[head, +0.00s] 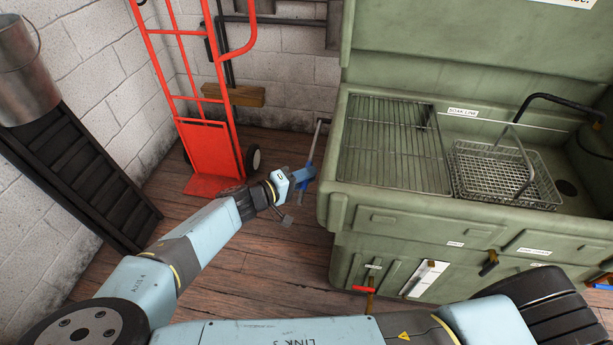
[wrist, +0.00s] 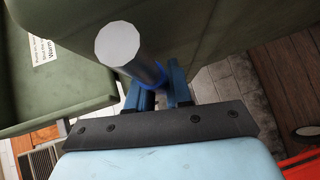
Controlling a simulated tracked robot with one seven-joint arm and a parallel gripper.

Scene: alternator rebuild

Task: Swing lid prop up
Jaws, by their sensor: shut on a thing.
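The lid prop, a thin metal rod (head: 318,138), shows at the left end of the green parts washer (head: 328,205) in the head view. In the wrist view its round pale end (wrist: 118,42) points toward the camera, with a blue sleeve below it. My gripper (head: 306,174) is beside the washer's left wall, shut on the rod. In the wrist view its blue fingers (wrist: 160,88) stand on either side of the rod near the sleeve. The green lid (head: 440,60) stands raised behind the basin. The rod's lower end is hidden.
A wire rack (head: 395,150) and a wire basket (head: 505,175) sit in the washer. A red hand truck (head: 212,150) stands against the wall to the left. A metal bucket (head: 25,75) is at far left. Wooden floor (head: 270,260) is clear before the washer's left end.

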